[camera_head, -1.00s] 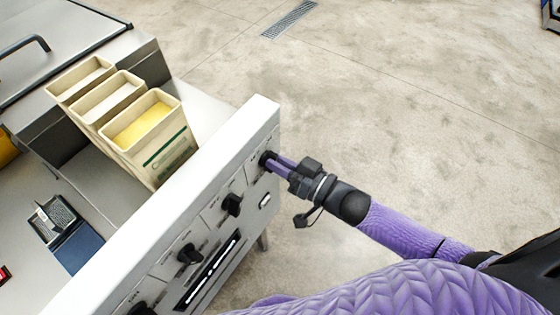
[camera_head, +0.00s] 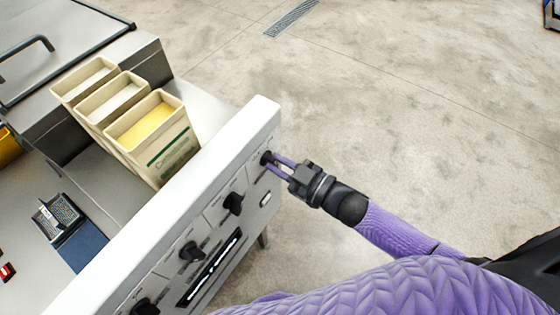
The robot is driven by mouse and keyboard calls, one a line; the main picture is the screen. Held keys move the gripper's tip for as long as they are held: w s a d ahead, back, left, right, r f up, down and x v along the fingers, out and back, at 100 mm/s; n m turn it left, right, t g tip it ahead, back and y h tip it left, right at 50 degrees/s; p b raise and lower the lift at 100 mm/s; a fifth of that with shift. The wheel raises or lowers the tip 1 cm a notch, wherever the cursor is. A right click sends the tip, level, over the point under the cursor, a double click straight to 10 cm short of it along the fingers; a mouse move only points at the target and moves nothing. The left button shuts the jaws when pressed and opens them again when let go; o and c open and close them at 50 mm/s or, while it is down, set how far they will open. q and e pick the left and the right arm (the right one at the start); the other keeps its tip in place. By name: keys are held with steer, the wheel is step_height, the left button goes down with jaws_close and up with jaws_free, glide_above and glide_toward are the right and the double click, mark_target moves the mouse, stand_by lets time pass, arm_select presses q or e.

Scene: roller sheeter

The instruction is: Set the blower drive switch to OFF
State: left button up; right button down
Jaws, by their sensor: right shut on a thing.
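The white control panel (camera_head: 222,180) slants across the middle of the head view, with a row of black rotary switches on its face. My right gripper (camera_head: 271,161) is at the farthest switch (camera_head: 266,157), near the panel's upper right end. Its purple fingers are shut on that black knob, and they partly hide it. The labels around the knobs are too small to read, so I cannot tell which one is the blower drive switch or its setting. My left gripper is not in view.
Other black knobs (camera_head: 232,203) (camera_head: 191,251) and a dark display (camera_head: 209,268) are lower on the panel. Several cream bins (camera_head: 155,135) stand behind it, with a grater-like tool (camera_head: 57,216) to their left. The floor (camera_head: 400,100) right of the panel is clear.

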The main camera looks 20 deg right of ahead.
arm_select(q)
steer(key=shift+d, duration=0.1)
arm_select(e)
steer(key=shift+n, duration=0.6)
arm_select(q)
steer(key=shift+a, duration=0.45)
arm_select(e)
steer(key=c, duration=0.6)
jaws_free()
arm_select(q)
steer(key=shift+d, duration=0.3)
arm_select(e)
steer(key=shift+s, duration=0.1)
